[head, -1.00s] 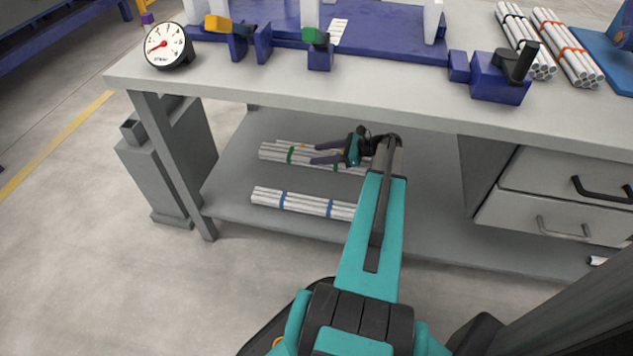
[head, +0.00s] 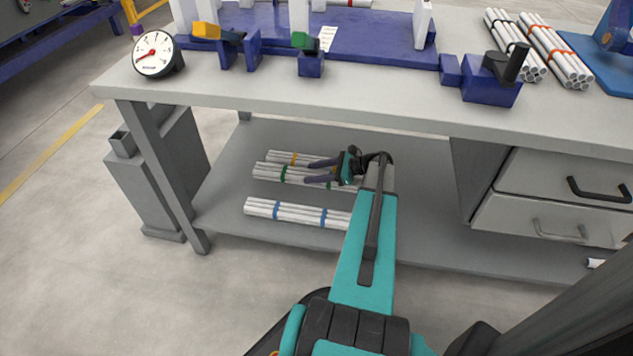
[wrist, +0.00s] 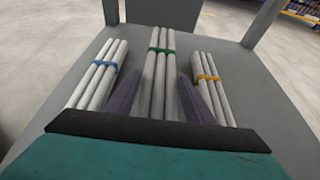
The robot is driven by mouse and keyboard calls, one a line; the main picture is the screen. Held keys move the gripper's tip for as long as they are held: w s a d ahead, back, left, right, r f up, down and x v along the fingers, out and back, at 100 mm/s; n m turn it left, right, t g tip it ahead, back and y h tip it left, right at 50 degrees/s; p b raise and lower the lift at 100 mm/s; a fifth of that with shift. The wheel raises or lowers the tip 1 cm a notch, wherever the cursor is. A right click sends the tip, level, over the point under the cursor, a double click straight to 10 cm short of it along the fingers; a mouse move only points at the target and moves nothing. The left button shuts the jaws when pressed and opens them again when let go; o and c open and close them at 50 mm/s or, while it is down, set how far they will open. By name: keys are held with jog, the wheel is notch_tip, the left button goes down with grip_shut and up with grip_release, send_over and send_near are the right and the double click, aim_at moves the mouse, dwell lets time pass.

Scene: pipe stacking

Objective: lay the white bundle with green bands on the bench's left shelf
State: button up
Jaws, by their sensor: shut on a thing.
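The white bundle with green bands (head: 268,171) is at the bench's left lower shelf (head: 225,205), between two other bundles. It appears to lie on or just above the shelf; its underside is hidden. My gripper (head: 308,171) is shut on it, one finger on each side. In the wrist view, the green-banded bundle (wrist: 158,60) runs lengthwise between the fingers of my gripper (wrist: 160,80). Its near end is hidden behind the gripper body.
A blue-banded bundle (head: 297,214) lies in front and an orange-banded bundle (head: 283,157) lies behind, both close by. The benchtop (head: 400,100) overhangs the shelf. A leg (head: 165,165) stands at the left and drawers (head: 560,180) at the right.

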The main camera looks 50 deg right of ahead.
jog(key=shift+f+b, duration=1)
jog(key=shift+f, duration=1.45)
jog(key=o, duration=1.3)
jog(key=shift+f, duration=0.15)
jog(key=shift+o, duration=0.2)
jog(key=shift+s+d+r+p, duration=0.3)
jog(key=shift+s+r, duration=0.15)
jog(key=p+v, duration=0.3)
jog(key=v, duration=0.7)
jog(key=shift+s+d+r+p, duration=0.2)
jog(key=shift+s+p, duration=0.1)
jog(key=shift+p, duration=0.1)
jog(key=shift+f, duration=0.1)
